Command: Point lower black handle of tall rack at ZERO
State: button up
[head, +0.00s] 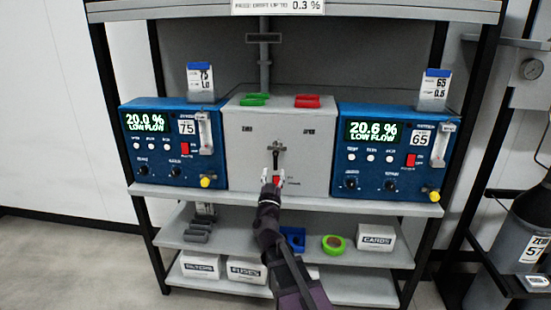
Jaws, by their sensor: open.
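A grey panel box (240,165) stands on the middle shelf of the rack.
Blue analysers reading 20.0 % (165,150) and 20.6 % (395,150) flank the box. Green (255,99) and red (308,101) pieces lie on top. Lower shelves hold boxes and green tape (334,244). A cylinder labelled ZERO (533,225) stands at right.

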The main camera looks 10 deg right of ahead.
aim_at(275, 162)
jog(key=shift+p+x, duration=0.85)
jog(key=shift+x, duration=1.95)
grip_shut()
